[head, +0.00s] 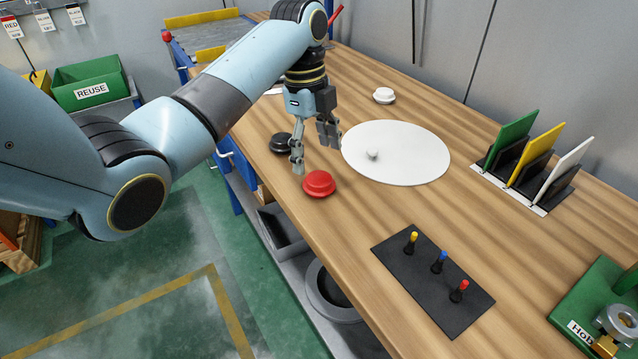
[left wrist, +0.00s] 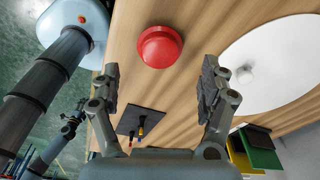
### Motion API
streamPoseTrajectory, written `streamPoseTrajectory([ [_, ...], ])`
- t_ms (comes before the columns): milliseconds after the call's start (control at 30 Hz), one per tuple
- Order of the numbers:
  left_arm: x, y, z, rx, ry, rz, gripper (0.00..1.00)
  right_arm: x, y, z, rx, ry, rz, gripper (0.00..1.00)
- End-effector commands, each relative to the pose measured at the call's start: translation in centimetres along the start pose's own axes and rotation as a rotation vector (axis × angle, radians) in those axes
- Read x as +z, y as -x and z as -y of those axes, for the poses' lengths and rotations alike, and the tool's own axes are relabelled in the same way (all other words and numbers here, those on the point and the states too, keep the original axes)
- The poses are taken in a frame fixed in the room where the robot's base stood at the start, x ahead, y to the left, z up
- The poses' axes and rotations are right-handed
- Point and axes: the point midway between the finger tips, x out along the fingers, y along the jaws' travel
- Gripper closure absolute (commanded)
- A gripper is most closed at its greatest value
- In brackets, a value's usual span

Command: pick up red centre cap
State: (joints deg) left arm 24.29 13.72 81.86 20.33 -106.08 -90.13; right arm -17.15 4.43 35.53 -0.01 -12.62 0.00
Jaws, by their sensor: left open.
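The red centre cap (head: 319,183) lies on the wooden bench near its left edge in the head view. It is round and domed with a wider rim. My left gripper (head: 314,160) is open and empty, just above and behind the cap, pointing down. In the left wrist view the red cap (left wrist: 160,47) lies beyond the two spread fingers (left wrist: 160,88), near the top middle, and nothing is between them. My right gripper is not seen in the head view.
A black cap (head: 281,143) sits left of my gripper. A white disc (head: 420,155) with a small knob lies to the right, and a white cap (head: 384,95) behind. A dark mat (head: 432,283) with coloured pegs and a rack of coloured plates (head: 530,160) stand further right.

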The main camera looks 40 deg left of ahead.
Motion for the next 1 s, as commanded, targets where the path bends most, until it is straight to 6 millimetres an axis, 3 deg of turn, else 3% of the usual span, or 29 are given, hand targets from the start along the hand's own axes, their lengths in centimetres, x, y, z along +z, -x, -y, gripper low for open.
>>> streamPoseTrajectory([
  [500,-0.3,-6.3,-0.2,0.000,0.002,0.001,0.22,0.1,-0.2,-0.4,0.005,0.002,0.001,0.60],
  [767,-0.3,-6.6,-0.1,-0.002,0.002,0.002,0.22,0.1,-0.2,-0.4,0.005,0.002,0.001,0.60],
  [1000,-0.3,-6.6,-0.1,-0.002,0.002,0.002,0.51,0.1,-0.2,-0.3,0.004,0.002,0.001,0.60],
])
